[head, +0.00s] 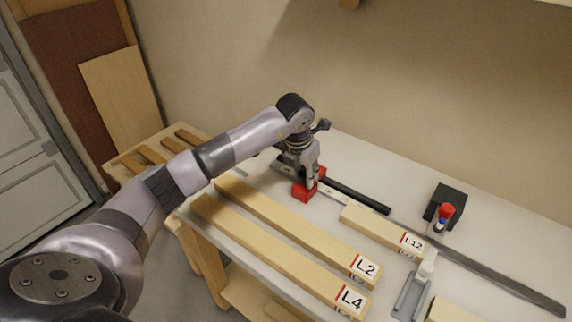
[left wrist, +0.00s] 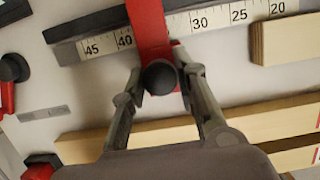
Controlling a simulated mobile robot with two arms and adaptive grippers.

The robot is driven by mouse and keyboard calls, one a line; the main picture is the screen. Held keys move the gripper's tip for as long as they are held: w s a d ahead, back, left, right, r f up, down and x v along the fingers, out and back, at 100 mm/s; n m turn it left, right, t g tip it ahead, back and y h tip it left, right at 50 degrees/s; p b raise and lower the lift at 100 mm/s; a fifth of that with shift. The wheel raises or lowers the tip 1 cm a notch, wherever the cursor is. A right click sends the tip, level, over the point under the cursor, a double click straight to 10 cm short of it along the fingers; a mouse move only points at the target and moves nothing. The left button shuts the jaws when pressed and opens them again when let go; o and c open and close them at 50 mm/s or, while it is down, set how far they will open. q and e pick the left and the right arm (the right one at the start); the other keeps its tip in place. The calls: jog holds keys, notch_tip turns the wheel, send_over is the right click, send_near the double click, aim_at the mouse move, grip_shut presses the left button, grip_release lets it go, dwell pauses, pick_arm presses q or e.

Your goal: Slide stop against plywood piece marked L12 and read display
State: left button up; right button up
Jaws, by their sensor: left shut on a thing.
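The plywood piece marked L12 (head: 372,228) lies on the bench along the rail, its label at the right end. The end of a wooden piece, apparently L12, shows at the right of the left wrist view (left wrist: 288,38). The red stop (head: 304,191) sits on the rail to the left of L12, with a clear gap between them. My left gripper (head: 313,182) is shut on the stop's black knob (left wrist: 160,77). In the left wrist view the red stop (left wrist: 148,28) crosses the scale (left wrist: 210,18) between 40 and 30. No readable display shows. My right gripper is out of view.
Boards L2 (head: 300,228) and L4 (head: 262,252) lie in front of the rail. A black box with a red top part (head: 446,206) stands behind L12. A grey clamp-like fixture (head: 412,295) is at the front right. A wall closes the back.

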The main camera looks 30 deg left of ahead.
pick_arm(q)
jog(key=shift+s+d, duration=0.15)
jog(key=shift+d, duration=1.35)
jog(key=shift+s+d, duration=0.1)
jog(key=shift+d, duration=1.45)
jog(key=shift+s+d, duration=0.15)
jog(key=shift+d, duration=1.8)
jog(key=o, duration=0.9)
jog(key=shift+d, duration=0.1)
jog(key=shift+r, duration=0.1)
jog(key=p+v, duration=0.1)
jog(key=v, duration=0.2)
jog(key=w+p+v, duration=0.1)
jog(key=p+v, duration=0.1)
jog(key=w+p+v, duration=0.1)
jog(key=p+v, duration=0.1)
jog(key=v, duration=0.1)
jog(key=shift+r, duration=0.55)
